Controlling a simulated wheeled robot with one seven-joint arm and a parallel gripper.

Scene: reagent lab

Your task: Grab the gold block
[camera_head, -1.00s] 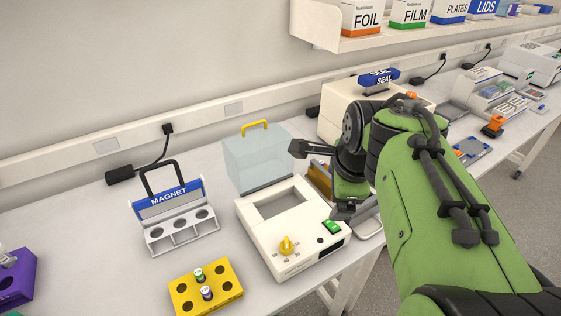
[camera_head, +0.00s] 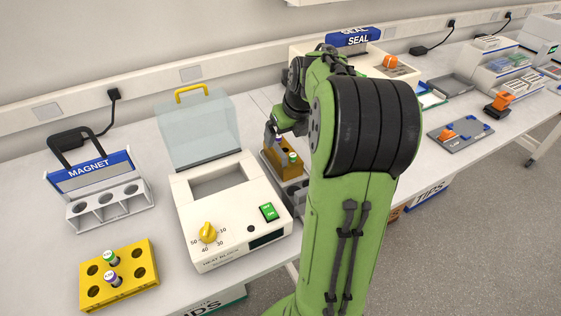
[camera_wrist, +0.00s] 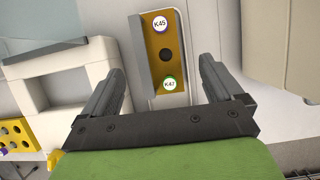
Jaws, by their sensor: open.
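In the wrist view the gold block (camera_wrist: 160,50) shows from above, with a vial marked K45 (camera_wrist: 160,23) at one end, an empty dark hole in the middle and a vial marked K47 (camera_wrist: 169,84) at the other end. My gripper (camera_wrist: 157,75) is open, its two fingers apart on either side of the block's near end. Nothing is between the fingertips except the view of the block below. In the head view my arm hides part of the block's surroundings, and the gripper (camera_head: 276,130) is only partly seen.
The heat block machine (camera_head: 215,240) with its raised clear lid (camera_head: 195,130) stands close to the left. A yellow rack (camera_head: 120,275) and the magnet stand (camera_head: 100,190) are farther left. A seal machine (camera_head: 400,72) stands behind my arm.

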